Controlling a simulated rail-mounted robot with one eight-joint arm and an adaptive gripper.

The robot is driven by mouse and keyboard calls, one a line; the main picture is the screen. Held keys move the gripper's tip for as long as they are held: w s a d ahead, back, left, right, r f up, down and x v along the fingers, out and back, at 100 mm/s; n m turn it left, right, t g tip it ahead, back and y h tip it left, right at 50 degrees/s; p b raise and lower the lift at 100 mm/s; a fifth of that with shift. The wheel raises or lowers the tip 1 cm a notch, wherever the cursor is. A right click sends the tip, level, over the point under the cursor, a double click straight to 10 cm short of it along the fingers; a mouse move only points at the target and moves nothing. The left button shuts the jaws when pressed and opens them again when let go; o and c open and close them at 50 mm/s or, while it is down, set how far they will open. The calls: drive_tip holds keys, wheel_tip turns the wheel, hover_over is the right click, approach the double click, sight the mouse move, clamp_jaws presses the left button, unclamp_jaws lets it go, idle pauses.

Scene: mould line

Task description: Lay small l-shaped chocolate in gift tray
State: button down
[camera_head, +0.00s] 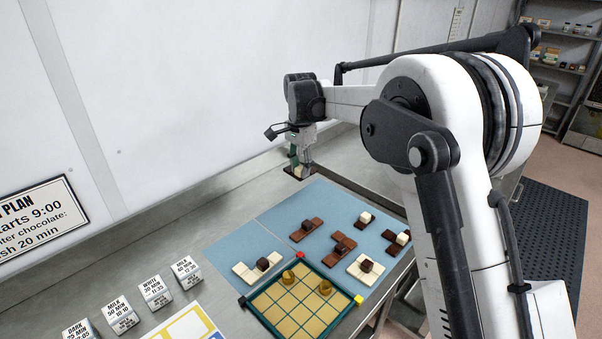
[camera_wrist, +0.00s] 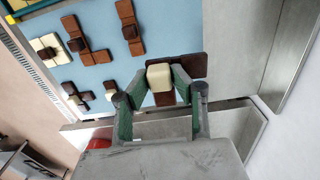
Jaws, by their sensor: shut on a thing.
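My gripper (camera_head: 302,163) is shut on a dark brown chocolate with a cream cube on top (camera_head: 296,175), held near the far end of the blue mat. In the wrist view the green fingers of my gripper (camera_wrist: 160,88) close on the cream cube, with the dark brown base (camera_wrist: 191,66) spreading beneath; the fingers hide part of its outline. The gift tray (camera_head: 268,323), dark green rim with tan square cells, lies at the near end of the mat, well away from my gripper. Two gold pieces (camera_head: 325,288) stand in its far cells.
Several other chocolates with cubes on top, such as a brown one (camera_head: 307,230) and a cream one (camera_head: 258,268), lie on the blue mat (camera_head: 287,205) between my gripper and the tray. White label blocks (camera_head: 155,291) stand left of the tray. A wall rises behind the counter.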

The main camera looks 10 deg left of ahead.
wheel_tip(320, 180, up, 2)
drive_tip(key=shift+p, duration=0.3)
drive_tip(key=shift+f, duration=0.1)
